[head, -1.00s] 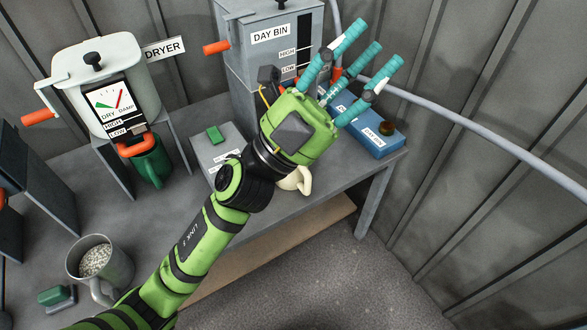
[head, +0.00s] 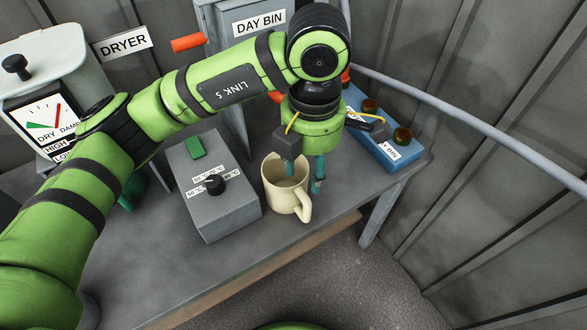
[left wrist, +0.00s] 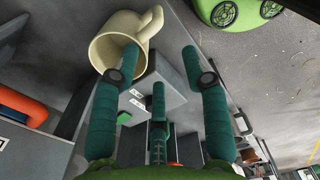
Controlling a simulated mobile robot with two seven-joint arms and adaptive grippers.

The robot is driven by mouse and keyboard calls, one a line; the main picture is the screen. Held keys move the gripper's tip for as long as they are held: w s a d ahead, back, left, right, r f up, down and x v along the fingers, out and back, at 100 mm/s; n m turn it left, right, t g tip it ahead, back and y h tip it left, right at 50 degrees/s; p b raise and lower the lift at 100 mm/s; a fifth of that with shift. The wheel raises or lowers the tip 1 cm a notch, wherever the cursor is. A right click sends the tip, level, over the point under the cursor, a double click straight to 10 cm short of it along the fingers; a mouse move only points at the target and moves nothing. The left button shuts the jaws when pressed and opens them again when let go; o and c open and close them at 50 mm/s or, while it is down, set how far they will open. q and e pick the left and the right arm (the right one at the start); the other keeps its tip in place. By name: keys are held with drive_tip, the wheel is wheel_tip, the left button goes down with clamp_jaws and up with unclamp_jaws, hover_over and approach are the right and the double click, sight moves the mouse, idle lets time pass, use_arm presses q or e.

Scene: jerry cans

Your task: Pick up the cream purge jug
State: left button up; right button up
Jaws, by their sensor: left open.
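The cream purge jug (head: 284,202) stands upright on the grey bench, its handle towards the front right. It also shows in the left wrist view (left wrist: 112,38), at the upper left with its mouth visible. My left gripper (head: 304,178) points down at the jug's right side, with its teal fingers spread and empty. One finger overlaps the jug's mouth and another hangs beside its right rim. Whether a finger touches the jug, I cannot tell. In the left wrist view, one fingertip of the gripper (left wrist: 160,64) covers part of the mouth. My right gripper is not in view.
A grey control box (head: 215,205) with a black knob stands just left of the jug. A blue button box (head: 385,140) lies behind it to the right. The day bin (head: 225,60) is at the back. The bench's front edge (head: 330,222) is close to the jug.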

sight(307, 203)
use_arm(q)
drive_tip(key=f, duration=0.1)
drive_tip(key=w+f+b, duration=0.1)
drive_tip(key=f, duration=0.1)
drive_tip(key=shift+f, duration=0.15)
drive_tip(key=shift+s+f+b, duration=0.35)
drive_tip(key=shift+s+b, duration=0.4)
drive_tip(key=shift+b, duration=0.3)
drive_tip(key=shift+f, duration=0.3)
wheel_tip(307, 203, down, 6)
drive_tip(key=shift+w+b, duration=0.1)
drive_tip(key=shift+b, duration=0.2)
drive_tip(key=f, duration=0.4)
drive_tip(key=shift+w+d+f, duration=0.15)
drive_tip(key=shift+w+f, duration=0.1)
drive_tip(key=shift+f, duration=0.6)
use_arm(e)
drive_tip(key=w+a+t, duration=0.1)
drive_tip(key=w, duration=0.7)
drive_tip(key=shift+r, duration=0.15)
use_arm(q)
clamp_jaws()
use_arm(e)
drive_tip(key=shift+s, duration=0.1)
